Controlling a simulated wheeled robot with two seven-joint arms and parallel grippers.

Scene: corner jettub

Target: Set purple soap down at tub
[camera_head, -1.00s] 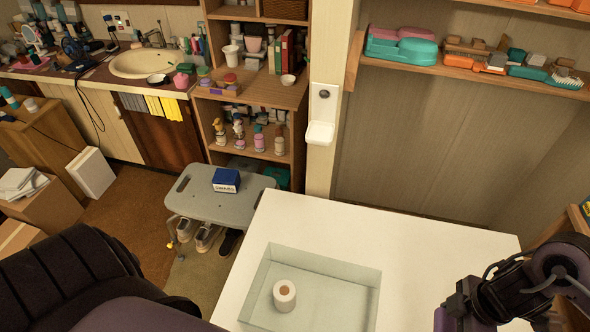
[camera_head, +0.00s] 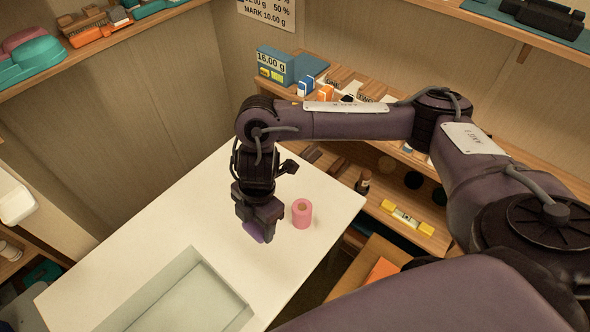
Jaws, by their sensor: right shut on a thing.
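The purple soap (camera_head: 253,232) is between the fingers of my right gripper (camera_head: 257,228), which is shut on it. My right arm reaches in from the right, and the gripper points down over the tub's white top. The soap is at or just above that surface; I cannot tell if it touches. The tub (camera_head: 130,235) is a wide white slab with a sunken basin at the bottom of the view, left of and nearer than the gripper. My left gripper is not in view.
A pink roll (camera_head: 302,213) stands on the tub top just right of my right gripper. A wooden shelf unit (camera_head: 345,165) with boxes and bottles runs along the back right. A wall shelf (camera_head: 105,48) is at upper left. The tub top left of the gripper is clear.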

